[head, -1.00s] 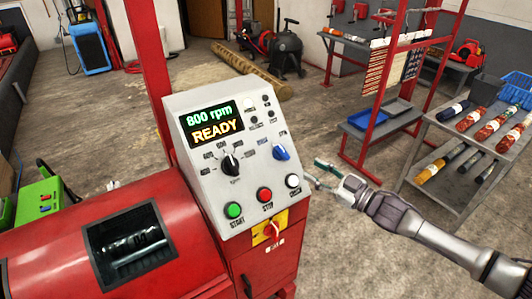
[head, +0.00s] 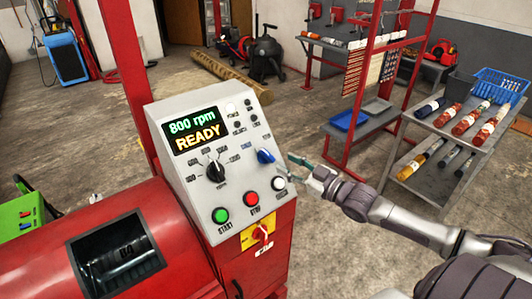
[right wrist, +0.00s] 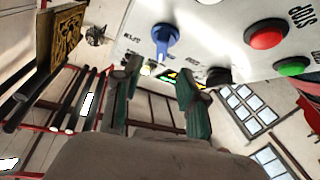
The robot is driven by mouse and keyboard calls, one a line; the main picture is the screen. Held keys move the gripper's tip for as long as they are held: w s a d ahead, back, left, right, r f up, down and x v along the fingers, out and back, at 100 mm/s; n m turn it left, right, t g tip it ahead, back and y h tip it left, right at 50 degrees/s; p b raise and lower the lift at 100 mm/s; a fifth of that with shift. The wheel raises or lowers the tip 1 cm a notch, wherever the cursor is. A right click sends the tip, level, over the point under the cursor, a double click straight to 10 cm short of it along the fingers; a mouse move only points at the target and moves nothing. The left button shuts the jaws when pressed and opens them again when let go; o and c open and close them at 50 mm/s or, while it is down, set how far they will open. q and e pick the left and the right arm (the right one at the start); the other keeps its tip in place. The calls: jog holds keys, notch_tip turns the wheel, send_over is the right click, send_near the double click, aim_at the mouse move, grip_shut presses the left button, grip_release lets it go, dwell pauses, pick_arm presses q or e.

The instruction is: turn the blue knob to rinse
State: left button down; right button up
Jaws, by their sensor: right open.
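The blue knob (head: 265,156) sits on the right part of the sloped grey control panel (head: 180,185). Small labels surround it, too small to read surely. Its handle lies slantwise in the head view. My right gripper (head: 300,172) is open and empty, just right of the panel's edge near the knob. In the right wrist view the knob (right wrist: 165,38) shows beyond and between the two green-padded fingertips (right wrist: 155,85), with a gap and no contact. The display (head: 195,129) reads "800 rpm READY". My left gripper is not in view.
A black dial (head: 215,171) sits left of the knob. Green (head: 221,215), red (head: 250,199) and white (head: 278,183) buttons lie below. A red-yellow switch (head: 262,233) is on the machine's front. A rack of rolls (head: 465,140) stands at right.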

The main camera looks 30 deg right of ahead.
aim_at(268, 154)
jog(key=p+x, duration=0.1)
jog(key=x, duration=0.7)
jog(key=shift+w+a, duration=0.2)
jog(key=shift+w, duration=0.05)
